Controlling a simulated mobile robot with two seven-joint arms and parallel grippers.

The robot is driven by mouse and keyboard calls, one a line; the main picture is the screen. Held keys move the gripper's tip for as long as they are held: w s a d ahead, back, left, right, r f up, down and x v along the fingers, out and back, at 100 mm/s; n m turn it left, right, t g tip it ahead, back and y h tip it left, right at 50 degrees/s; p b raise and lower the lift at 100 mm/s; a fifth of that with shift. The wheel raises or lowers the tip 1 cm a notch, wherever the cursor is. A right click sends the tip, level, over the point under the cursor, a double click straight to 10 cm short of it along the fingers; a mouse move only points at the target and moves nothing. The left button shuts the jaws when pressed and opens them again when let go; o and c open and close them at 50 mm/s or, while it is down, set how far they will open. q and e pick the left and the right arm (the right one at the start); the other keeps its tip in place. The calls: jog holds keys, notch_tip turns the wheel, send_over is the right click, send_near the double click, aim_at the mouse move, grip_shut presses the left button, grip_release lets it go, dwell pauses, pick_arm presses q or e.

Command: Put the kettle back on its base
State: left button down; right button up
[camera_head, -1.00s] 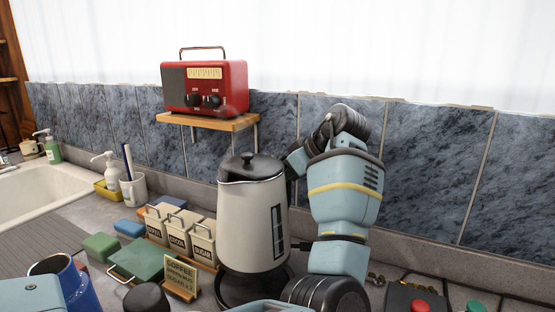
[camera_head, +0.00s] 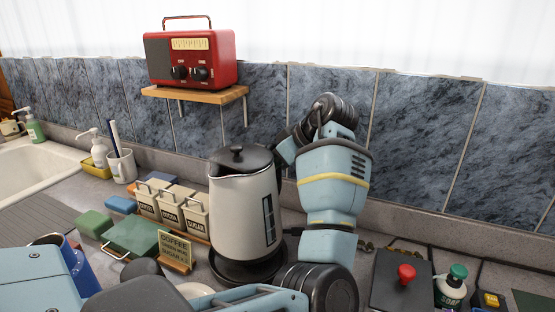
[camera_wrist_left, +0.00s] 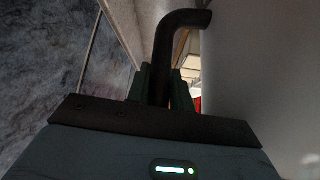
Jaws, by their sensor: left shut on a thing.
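The kettle (camera_head: 243,212), cream with a black lid, stands upright over its round black base (camera_head: 224,268) in the middle of the head view. The base rim shows around the kettle's bottom; I cannot tell whether they touch. My left gripper (camera_head: 283,155) is at the back right of the kettle, partly hidden behind it. In the left wrist view, my left gripper (camera_wrist_left: 160,88) is shut on the kettle's dark handle (camera_wrist_left: 181,19), and the pale kettle body (camera_wrist_left: 255,85) fills the right side. My right gripper is not in view.
Canisters (camera_head: 171,207) and a coffee sign (camera_head: 175,250) stand close left of the kettle. A red radio (camera_head: 191,57) sits on a wall shelf (camera_head: 196,95) above. A panel with a red button (camera_head: 406,273) and a soap bottle (camera_head: 452,286) are at the right.

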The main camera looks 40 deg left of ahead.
pick_arm(q)
jog(key=shift+f+b, duration=0.55)
jog(key=shift+f, duration=0.95)
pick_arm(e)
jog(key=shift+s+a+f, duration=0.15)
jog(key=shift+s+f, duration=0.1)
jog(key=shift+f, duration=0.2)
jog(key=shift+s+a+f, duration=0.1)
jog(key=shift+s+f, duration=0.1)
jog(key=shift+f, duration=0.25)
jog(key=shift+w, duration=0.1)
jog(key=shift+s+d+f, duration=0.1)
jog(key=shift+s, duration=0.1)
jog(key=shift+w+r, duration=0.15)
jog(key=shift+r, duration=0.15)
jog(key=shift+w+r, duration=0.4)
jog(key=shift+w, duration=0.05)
pick_arm(q)
jog(key=shift+f, duration=0.8)
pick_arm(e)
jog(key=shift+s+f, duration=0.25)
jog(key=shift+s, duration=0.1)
